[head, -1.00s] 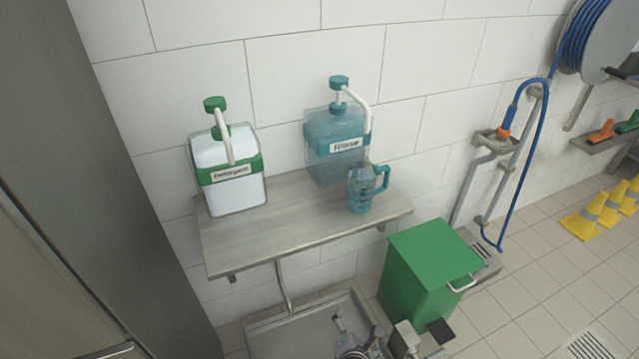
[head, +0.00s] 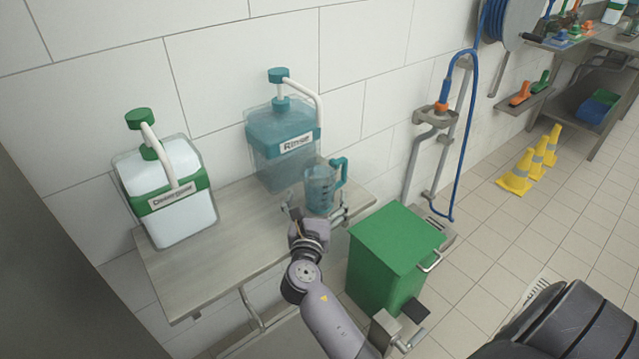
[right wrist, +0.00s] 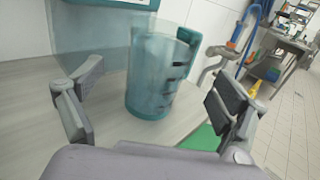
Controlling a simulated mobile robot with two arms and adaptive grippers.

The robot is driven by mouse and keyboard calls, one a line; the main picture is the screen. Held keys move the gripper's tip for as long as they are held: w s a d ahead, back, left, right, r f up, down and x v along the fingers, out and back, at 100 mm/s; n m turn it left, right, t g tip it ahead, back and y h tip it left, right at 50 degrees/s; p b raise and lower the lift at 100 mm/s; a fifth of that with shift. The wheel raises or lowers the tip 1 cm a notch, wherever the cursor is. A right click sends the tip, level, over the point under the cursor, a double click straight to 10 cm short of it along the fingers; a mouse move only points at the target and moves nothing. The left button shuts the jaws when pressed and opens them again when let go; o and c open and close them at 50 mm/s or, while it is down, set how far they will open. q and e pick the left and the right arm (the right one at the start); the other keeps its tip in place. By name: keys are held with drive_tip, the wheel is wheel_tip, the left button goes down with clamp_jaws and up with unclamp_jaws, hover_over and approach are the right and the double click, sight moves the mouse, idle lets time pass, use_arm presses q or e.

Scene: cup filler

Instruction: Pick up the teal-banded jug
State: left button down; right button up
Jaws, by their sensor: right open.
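The teal-banded jug (head: 320,190) is a clear teal cup with a teal handle on its right. It stands upright on the shelf (head: 215,240), in front of the Rinse dispenser. My right gripper (head: 315,211) is open just in front of the jug. In the right wrist view the jug (right wrist: 158,75) stands ahead, between the lines of the two spread fingers (right wrist: 155,105), with visible gaps on both sides. Its handle points right. My left gripper is not in view.
The teal Rinse dispenser (head: 283,140) stands close behind the jug. The Detergent dispenser (head: 165,190) with green bands is at the shelf's left. A green bin (head: 392,262) stands below right. A blue hose (head: 474,120) hangs on the wall. Yellow cones (head: 520,174) stand on the floor.

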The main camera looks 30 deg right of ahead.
drive_tip(key=x, duration=0.5)
drive_tip(key=f+x, duration=0.1)
drive_tip(key=x, duration=0.1)
drive_tip(key=shift+w+f, duration=0.1)
drive_tip(key=shift+w, duration=0.05)
drive_tip(key=c, duration=1.4)
